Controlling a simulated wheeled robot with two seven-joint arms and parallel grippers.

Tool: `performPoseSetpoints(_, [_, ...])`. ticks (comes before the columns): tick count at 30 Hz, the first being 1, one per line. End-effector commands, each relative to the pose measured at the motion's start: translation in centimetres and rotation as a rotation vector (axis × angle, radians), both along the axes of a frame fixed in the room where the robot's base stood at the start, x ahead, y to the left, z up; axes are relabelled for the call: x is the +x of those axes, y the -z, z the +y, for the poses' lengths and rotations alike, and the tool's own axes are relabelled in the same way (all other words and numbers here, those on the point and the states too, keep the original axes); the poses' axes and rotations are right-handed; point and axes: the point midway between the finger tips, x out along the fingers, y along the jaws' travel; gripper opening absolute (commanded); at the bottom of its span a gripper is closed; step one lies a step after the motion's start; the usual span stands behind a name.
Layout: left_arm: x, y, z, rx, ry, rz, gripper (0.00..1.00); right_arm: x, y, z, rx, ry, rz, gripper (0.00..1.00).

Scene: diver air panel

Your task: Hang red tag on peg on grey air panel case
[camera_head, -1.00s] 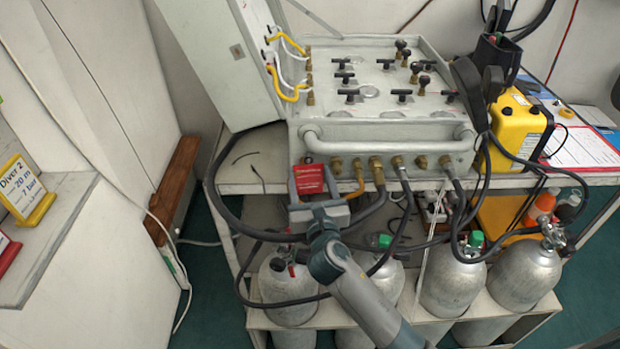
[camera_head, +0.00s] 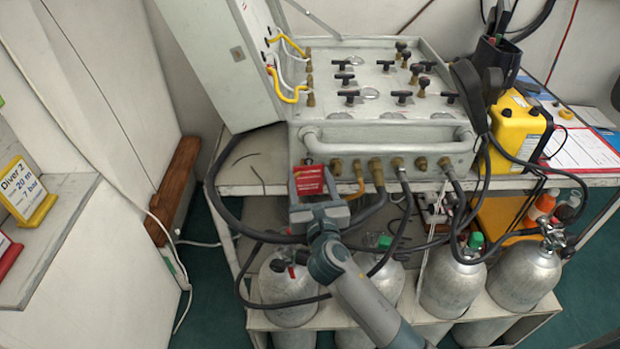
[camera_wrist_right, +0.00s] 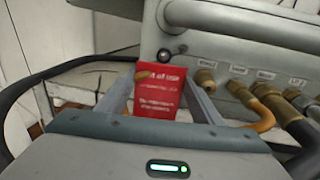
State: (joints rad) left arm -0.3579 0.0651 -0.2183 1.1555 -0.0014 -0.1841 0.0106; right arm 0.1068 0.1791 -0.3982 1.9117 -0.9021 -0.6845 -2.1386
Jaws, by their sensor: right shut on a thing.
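The red tag (camera_head: 309,181) is held by my right gripper (camera_head: 311,196), in front of the left end of the grey air panel case (camera_head: 385,131). In the right wrist view the tag (camera_wrist_right: 159,98) stands upright between the two fingers, its printed face towards the camera. A dark round-ended peg (camera_wrist_right: 172,55) on the case front shows just above the tag, at the left end of the row of brass fittings. Whether the tag touches the peg I cannot tell. My left gripper is not in view.
Brass fittings (camera_head: 377,166) with an orange hose and black hoses line the case front, right of the tag. Gas cylinders (camera_head: 288,290) stand below the shelf. A yellow box (camera_head: 517,130) stands right of the case. A yellow "Diver 2" sign (camera_head: 27,190) is at far left.

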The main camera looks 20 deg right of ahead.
Motion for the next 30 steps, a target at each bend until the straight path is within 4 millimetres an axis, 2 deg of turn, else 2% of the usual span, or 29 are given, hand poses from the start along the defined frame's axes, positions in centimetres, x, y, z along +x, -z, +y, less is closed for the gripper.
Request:
performPoseSetpoints(16, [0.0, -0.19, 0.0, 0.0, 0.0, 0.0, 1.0, -0.01, 0.32, -0.01, -0.001, 0.0, 0.0, 0.39])
performPoseSetpoints(17, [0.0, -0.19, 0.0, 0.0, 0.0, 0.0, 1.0, -0.01, 0.32, -0.01, -0.001, 0.0, 0.0, 0.65])
performPoseSetpoints(19, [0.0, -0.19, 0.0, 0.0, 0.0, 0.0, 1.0, -0.01, 0.32, -0.01, -0.001, 0.0, 0.001, 0.82])
performPoseSetpoints(30, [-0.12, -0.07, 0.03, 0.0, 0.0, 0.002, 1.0, 0.01, 0.32, -0.21, -0.002, 0.004, 0.001, 0.82])
